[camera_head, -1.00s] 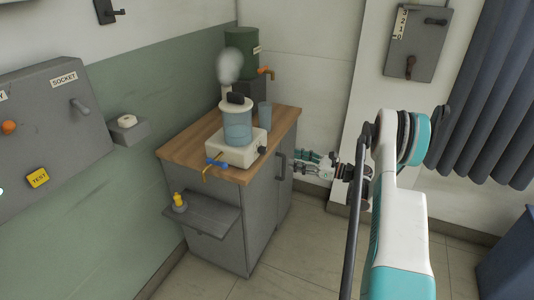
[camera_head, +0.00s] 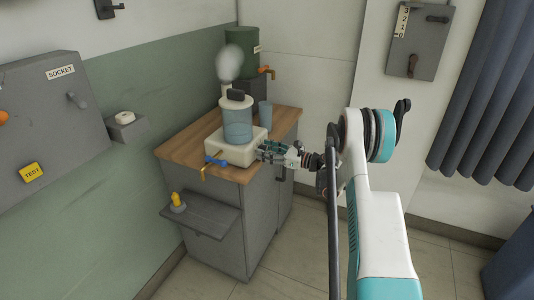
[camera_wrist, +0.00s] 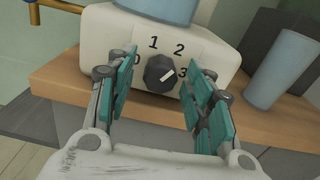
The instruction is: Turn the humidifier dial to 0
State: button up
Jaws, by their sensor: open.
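The humidifier (camera_head: 238,122) stands on the wooden cabinet top, with a cream base, a translucent blue tank and vapour above it. In the wrist view its cream base (camera_wrist: 90,32) carries a black dial (camera_wrist: 160,72) with the numbers 0, 1, 2 and 3 around it. The dial's white mark points up and right, between 2 and 3. My gripper (camera_wrist: 158,85) is open, with teal fingers on either side of the dial; I cannot tell if they touch it. In the head view my gripper (camera_head: 264,151) is at the base's right side and hides the dial.
A blue cup (camera_head: 265,112) stands behind and right of the humidifier; it also shows in the wrist view (camera_wrist: 280,68). A blue-handled tap (camera_head: 214,161) sticks out from the base's front. A green dispenser (camera_head: 241,52) stands at the back. The grey cabinet (camera_head: 250,215) is below.

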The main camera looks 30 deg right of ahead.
jog(key=c, duration=1.1)
jog(key=shift+o, duration=0.2)
jog(key=shift+n, duration=0.3)
jog(key=n, duration=1.6)
jog(key=shift+n, duration=0.3)
jog(key=n, duration=0.6)
jog(key=shift+r+n, duration=0.1)
jog(key=shift+n, duration=0.3)
